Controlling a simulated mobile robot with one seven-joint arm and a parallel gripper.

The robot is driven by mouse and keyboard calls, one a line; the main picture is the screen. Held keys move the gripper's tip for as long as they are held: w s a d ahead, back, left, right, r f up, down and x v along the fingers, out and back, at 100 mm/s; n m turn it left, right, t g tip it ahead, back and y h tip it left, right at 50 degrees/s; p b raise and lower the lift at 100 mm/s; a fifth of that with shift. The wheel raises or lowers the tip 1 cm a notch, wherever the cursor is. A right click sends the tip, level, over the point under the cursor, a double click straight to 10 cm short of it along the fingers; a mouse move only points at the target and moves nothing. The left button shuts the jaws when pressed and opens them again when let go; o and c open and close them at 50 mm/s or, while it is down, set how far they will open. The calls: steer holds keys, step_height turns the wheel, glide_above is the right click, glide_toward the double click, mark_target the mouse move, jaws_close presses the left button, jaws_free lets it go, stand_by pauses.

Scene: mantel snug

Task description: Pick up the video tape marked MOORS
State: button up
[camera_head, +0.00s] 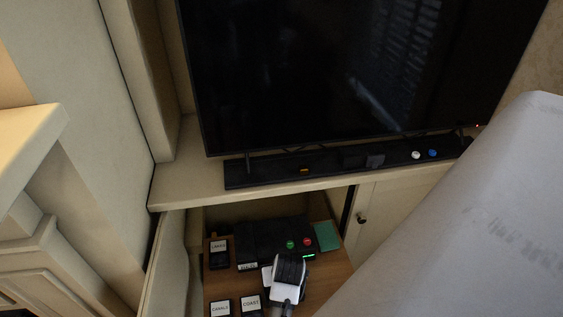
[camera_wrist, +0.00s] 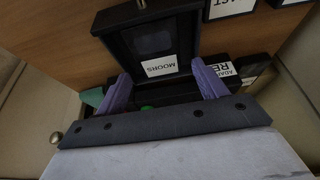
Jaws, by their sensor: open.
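The tape marked MOORS (camera_wrist: 150,42) is a black case with a white label, upside down in the wrist view. It lies on the wooden board, in front of the black equipment. My gripper (camera_wrist: 160,72) is open. Its two purple fingers reach toward the tape's labelled end, one towards each side, with nothing gripped. I cannot tell whether they touch it. In the head view, a dark and pale shape that looks like my gripper (camera_head: 289,274) covers that part of the board; the MOORS label cannot be read there.
Tapes marked LAKES (camera_head: 219,252), CANALS (camera_head: 221,307) and COAST (camera_head: 251,304) lie on the wooden board (camera_head: 338,268). Black equipment with red and green buttons and a green box (camera_head: 327,236) sit behind. Cabinet walls flank the board; a TV (camera_head: 350,75) stands above. My arm hides the lower right.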

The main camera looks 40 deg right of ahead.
steer(key=shift+s+p+x, duration=0.15)
steer(key=shift+p+x, duration=0.15)
steer(key=shift+x, duration=0.9)
steer(key=shift+s+p+x, duration=0.15)
steer(key=shift+p+x, duration=0.1)
steer(key=shift+x, duration=0.9)
steer(key=shift+a+f, duration=0.1)
steer(key=shift+f, duration=0.15)
steer(key=shift+c, duration=0.4)
steer(key=c, duration=0.7)
